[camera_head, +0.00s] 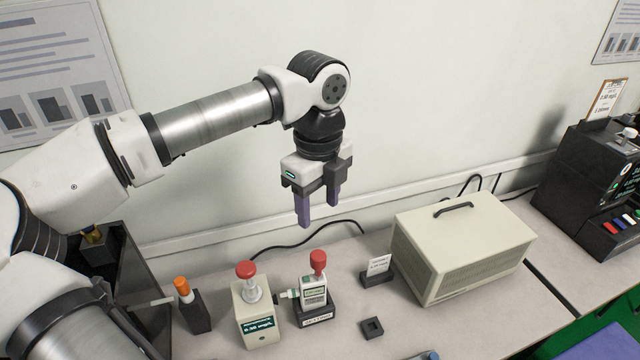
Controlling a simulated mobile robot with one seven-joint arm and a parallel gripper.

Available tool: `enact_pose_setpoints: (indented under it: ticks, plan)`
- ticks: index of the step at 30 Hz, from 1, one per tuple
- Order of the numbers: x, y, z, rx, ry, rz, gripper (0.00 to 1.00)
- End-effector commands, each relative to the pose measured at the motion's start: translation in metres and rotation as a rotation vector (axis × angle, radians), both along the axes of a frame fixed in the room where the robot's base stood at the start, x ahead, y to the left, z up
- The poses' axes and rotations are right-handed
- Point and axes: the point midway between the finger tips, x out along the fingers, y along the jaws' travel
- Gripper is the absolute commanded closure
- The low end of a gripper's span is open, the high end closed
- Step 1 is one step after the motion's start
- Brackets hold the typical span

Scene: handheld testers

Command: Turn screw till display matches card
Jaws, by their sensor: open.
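A beige box (250,312) with a red-topped post and a small lit display (257,326) stands on the bench; the display's figures are too small to read surely. A handheld tester (313,290) with a red top sits in a dark stand to its right. A small greenish part sits between them; I cannot tell whether it is the screw. A white card (379,263) stands in a dark holder, its print unreadable. An orange-handled tool (182,287) stands in a dark holder at left. My gripper (319,212) is open and empty, pointing down above and behind the tester.
A large beige case (465,248) with a handle stands right of the card. A small black block (371,328) lies in front. A black instrument (590,190) with coloured buttons and a clipboard is at far right. A dark open bin (95,285) is at left, partly behind my arm. Cables run along the wall.

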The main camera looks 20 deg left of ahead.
Motion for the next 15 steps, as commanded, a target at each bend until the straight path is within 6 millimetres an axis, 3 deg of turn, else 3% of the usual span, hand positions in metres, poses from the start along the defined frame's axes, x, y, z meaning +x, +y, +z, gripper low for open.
enact_pose_setpoints:
  ticks: [5,15]
  plan:
    - [-0.001,0.002,-0.017,0.005,0.005,0.008,0.46]
    - [-0.001,0.0,-0.083,0.001,0.005,0.003,0.46]
